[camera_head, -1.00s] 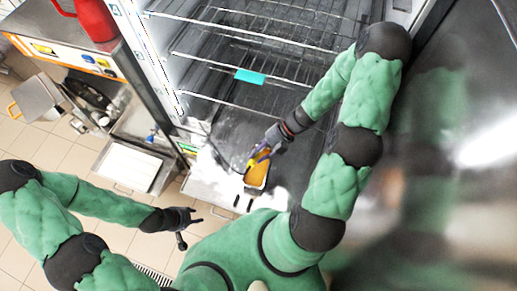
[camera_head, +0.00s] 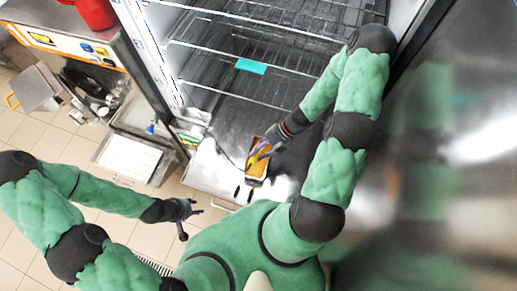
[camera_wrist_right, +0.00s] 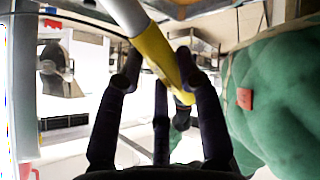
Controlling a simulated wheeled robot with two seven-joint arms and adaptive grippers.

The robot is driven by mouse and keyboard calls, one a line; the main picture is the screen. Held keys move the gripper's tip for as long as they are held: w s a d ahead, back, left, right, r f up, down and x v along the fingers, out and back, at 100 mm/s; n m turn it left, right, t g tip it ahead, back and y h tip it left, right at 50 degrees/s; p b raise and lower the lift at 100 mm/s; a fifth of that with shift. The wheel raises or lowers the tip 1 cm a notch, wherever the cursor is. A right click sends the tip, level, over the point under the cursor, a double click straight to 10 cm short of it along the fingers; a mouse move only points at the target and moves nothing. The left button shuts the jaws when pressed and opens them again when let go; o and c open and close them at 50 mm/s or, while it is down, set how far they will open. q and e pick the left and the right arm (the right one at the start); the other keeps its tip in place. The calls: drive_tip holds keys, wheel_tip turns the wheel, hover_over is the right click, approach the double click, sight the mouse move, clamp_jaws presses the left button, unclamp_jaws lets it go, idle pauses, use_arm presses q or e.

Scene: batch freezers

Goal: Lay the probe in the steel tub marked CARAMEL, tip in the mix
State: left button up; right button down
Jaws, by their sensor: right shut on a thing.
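In the right wrist view my right gripper (camera_wrist_right: 160,85) is shut on the probe (camera_wrist_right: 156,47), which has a yellow body with a white end and lies slantwise between the fingers. I cannot tell whether its tip touches the mix. My left gripper (camera_head: 190,219) is open and empty, over the floor left of the tub.
A freezer with wire racks (camera_head: 290,73) stands open behind the tub; a teal item (camera_head: 251,66) lies on a rack. A thin dark cable (camera_head: 228,155) runs left of the tub. A white-filled tray (camera_head: 128,159) and a red container (camera_head: 96,12) are at left.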

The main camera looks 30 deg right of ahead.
drive_tip(key=shift+f+b, duration=1.55)
drive_tip(key=shift+f, duration=1.05)
drive_tip(key=c, duration=0.8)
unclamp_jaws()
drive_tip(key=shift+o, duration=0.2)
wheel_tip(320, 180, up, 10)
